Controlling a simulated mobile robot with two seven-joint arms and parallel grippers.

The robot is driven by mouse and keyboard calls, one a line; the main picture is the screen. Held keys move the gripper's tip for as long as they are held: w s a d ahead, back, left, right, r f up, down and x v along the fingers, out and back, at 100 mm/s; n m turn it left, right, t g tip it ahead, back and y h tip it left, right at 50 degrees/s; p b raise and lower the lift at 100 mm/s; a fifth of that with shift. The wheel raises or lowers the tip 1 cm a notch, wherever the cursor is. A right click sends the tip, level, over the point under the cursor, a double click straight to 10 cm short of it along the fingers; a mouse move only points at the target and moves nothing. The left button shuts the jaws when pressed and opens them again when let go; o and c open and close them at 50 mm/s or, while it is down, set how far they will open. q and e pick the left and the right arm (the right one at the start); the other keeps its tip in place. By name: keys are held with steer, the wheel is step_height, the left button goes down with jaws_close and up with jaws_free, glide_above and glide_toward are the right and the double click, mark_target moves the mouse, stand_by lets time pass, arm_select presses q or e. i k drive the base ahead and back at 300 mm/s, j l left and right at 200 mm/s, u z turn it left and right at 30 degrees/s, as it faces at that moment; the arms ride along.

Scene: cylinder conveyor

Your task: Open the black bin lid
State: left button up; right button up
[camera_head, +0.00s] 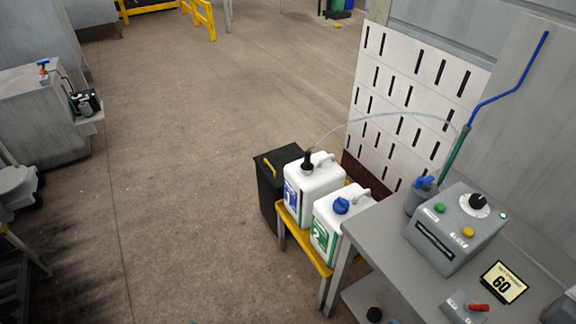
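The black bin (267,197) stands on the floor near the middle of the view, behind and left of two white jugs. Its black lid (284,156) lies on top and looks closed. A yellow handle (270,167) shows at the left part of the lid. Neither of my grippers is in view.
The white jugs, one with a blue cap (341,206), stand on a yellow-topped stand (287,216) right against the bin's near side. A grey workbench (376,233) with a control box (451,236) is at right. A slotted white panel (393,110) stands behind. The floor (190,150) left of the bin is clear.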

mark_target(272, 163)
steer(key=i+j+z, duration=0.4)
steer(key=i+j, duration=2.3)
